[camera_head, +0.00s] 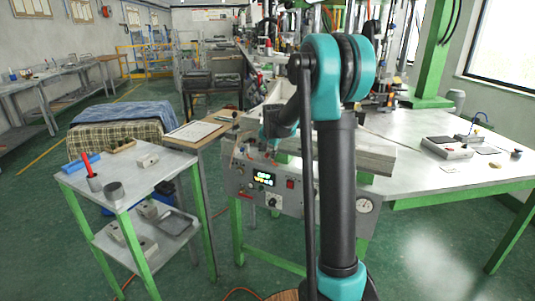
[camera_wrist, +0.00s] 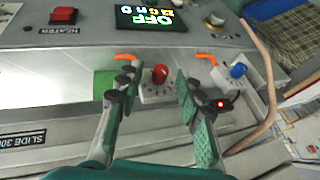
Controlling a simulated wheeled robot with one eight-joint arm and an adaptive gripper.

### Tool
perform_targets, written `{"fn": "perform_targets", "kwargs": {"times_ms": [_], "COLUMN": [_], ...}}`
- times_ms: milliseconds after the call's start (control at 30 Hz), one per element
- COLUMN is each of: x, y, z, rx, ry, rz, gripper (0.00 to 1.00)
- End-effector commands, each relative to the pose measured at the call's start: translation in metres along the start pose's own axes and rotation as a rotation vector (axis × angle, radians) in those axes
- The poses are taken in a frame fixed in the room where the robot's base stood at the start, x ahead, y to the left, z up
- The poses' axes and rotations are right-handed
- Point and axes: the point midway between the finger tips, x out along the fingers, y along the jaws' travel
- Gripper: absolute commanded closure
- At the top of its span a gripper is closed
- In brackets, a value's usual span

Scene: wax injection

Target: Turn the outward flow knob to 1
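In the wrist view, a red knob (camera_wrist: 160,74) sits on a pale dial plate with marks around it. A blue knob (camera_wrist: 238,70) on a similar plate is to its right. I cannot read which one is the outward flow knob, nor the dial numbers. My gripper (camera_wrist: 155,80) is open and empty, with one finger on each side of the red knob in the picture. I cannot tell whether the fingers touch it. The right finger lies between the red and blue knobs. In the head view, the control panel (camera_head: 240,181) is partly hidden by my arm.
A red switch (camera_wrist: 64,15) labelled HEATER is at the upper left. A small lit red light (camera_wrist: 221,104) is by the right finger. A grey cart (camera_head: 128,178) stands left of the machine.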

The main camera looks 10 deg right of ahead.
Motion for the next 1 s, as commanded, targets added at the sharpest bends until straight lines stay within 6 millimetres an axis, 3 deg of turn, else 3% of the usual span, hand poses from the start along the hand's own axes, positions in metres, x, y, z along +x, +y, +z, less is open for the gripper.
{"fn": "perform_targets", "kwargs": {"times_ms": [200,500,1000], "x": [0.0001,-0.0001,-0.0001], "y": [0.0001,0.0000,-0.0037], "z": [0.0000,0.0000,0.0006], "rx": [0.000,0.000,-0.036], "ry": [0.000,0.000,-0.001], "rz": [0.000,0.000,0.082], "gripper": [0.63,0.99,1.00]}}
